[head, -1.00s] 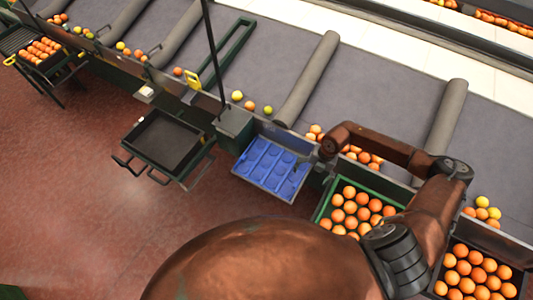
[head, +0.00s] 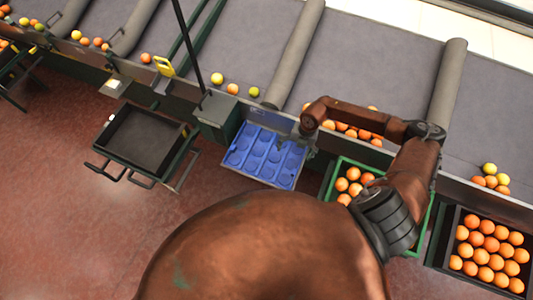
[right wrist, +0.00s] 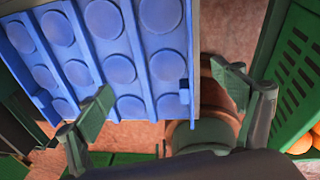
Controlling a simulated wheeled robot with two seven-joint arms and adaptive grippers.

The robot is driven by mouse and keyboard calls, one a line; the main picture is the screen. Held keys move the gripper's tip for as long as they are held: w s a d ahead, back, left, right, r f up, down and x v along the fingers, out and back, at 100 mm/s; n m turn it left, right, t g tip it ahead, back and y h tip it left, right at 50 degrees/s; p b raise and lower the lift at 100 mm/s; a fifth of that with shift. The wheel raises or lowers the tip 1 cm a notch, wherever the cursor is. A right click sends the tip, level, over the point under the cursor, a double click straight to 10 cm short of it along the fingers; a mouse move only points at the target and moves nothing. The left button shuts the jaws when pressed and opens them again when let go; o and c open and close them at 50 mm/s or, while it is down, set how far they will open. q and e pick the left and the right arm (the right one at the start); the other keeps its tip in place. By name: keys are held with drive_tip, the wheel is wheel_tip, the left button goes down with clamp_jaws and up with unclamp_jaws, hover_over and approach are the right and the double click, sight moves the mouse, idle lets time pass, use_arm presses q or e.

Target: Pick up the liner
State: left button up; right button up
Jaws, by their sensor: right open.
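The liner (head: 265,155) is a blue sheet with rows of round recesses. It lies in a shallow metal holder on the front of the conveyor line, and it fills the upper left of the right wrist view (right wrist: 117,68). My right gripper (right wrist: 165,98) is open and empty. In the right wrist view, its left finger overlaps the liner and its right finger is beyond the liner's right edge; contact cannot be told. In the head view, my right gripper (head: 309,147) is small and dark at the liner's right edge. My left gripper is out of view.
An empty black tray (head: 145,138) stands on a stand to the left. A green crate (head: 336,185) of oranges is right of the liner, partly behind my arm. A dark crate (head: 450,247) of oranges is farther right. Red floor (head: 60,190) is clear at lower left.

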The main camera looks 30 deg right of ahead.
sight(292, 161)
drive_tip(key=shift+f, duration=2.65)
drive_tip(key=shift+f, duration=0.25)
drive_tip(key=shift+c, duration=0.4)
